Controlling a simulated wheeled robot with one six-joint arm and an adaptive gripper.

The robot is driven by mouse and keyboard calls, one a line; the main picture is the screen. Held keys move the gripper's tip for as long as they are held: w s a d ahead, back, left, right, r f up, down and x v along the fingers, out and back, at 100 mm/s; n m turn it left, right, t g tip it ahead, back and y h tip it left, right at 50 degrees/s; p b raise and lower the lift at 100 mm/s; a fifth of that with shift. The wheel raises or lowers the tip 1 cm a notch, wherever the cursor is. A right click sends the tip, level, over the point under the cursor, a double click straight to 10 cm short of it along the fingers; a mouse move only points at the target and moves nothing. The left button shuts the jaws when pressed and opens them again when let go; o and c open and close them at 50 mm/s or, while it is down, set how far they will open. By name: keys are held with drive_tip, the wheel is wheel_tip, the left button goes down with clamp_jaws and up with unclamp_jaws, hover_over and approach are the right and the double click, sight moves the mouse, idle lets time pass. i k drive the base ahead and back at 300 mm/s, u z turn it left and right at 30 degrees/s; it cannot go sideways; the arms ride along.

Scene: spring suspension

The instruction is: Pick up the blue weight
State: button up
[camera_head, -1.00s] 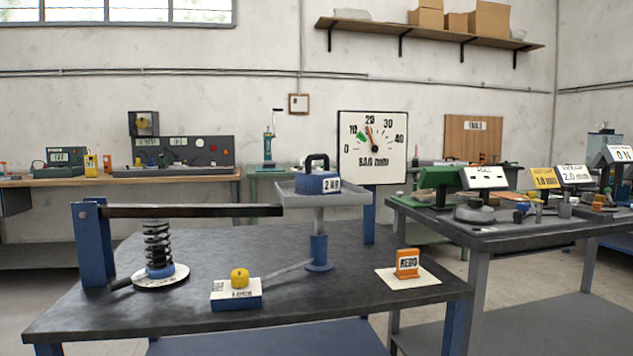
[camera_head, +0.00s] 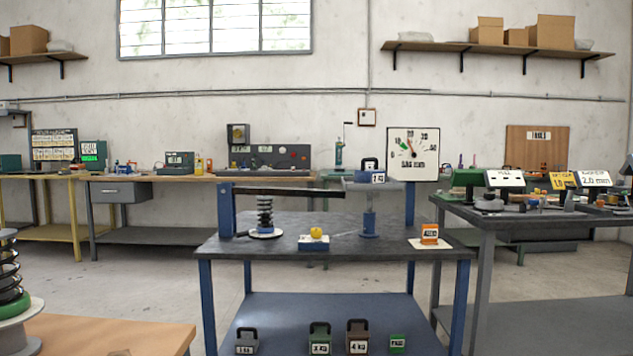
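The blue weight (camera_head: 371,173), a block with a black handle and a white label, sits on the grey pan (camera_head: 352,185) at the right end of the lever (camera_head: 289,191). The pan stands on a blue post on the dark-topped table (camera_head: 270,244). My gripper is not in view, so its state does not show.
On the lower shelf (camera_head: 270,312) stand a grey weight (camera_head: 247,342), a green weight (camera_head: 320,338), a brown weight (camera_head: 357,338) and a small green block (camera_head: 397,343). A spring (camera_head: 264,215), yellow knob (camera_head: 316,233) and orange REDO block (camera_head: 429,233) are on top.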

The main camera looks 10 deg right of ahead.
sight(363, 175)
drive_tip(key=z, duration=0.85)
drive_tip(key=i, duration=1.7)
drive_tip(key=u, duration=0.8)
